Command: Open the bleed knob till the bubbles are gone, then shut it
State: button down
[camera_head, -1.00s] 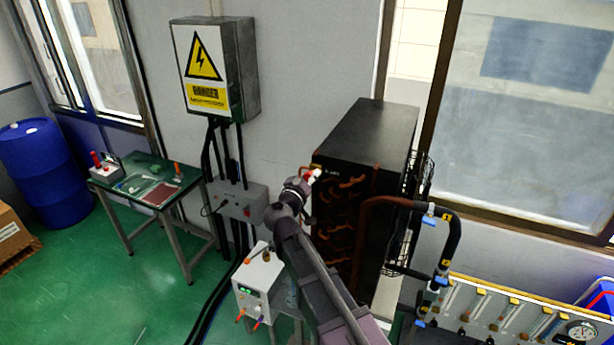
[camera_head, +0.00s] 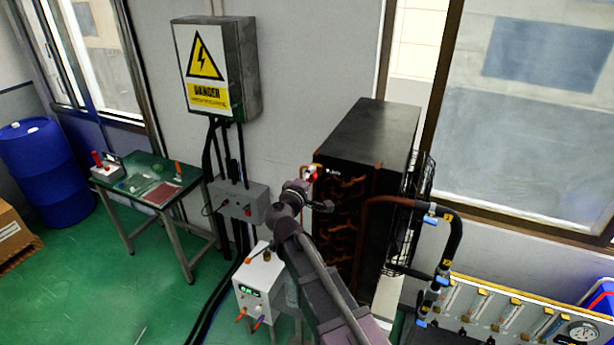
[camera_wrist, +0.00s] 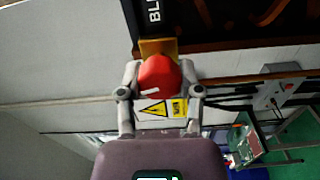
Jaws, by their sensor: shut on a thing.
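The bleed knob (camera_wrist: 160,77) is red and round with a white mark. It sits on a brass fitting (camera_wrist: 157,46) in the wrist view, below a black label that reads in part "BL". My gripper (camera_wrist: 160,80) has its two fingers shut on the knob, one on each side. In the head view the knob (camera_head: 311,173) is a small red spot at the top left corner of the black radiator cabinet (camera_head: 370,130), with my gripper (camera_head: 306,180) at it. Brown-orange pipes run down the cabinet's front. I cannot make out bubbles in either view.
A grey danger box (camera_head: 216,70) and a small control box (camera_head: 238,203) hang on the wall to the left. A white unit with a green display (camera_head: 262,280) stands low beside my arm. A pipe (camera_head: 455,240) and gauge panel (camera_head: 510,310) stand at the right.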

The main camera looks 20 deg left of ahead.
jog(key=shift+n, duration=1.5)
jog(key=shift+c, duration=1.3)
grip_release()
jog(key=shift+s, duration=0.15)
jog(key=s, duration=1.1)
jog(key=shift+s+a, duration=0.4)
jog(key=shift+a, duration=0.05)
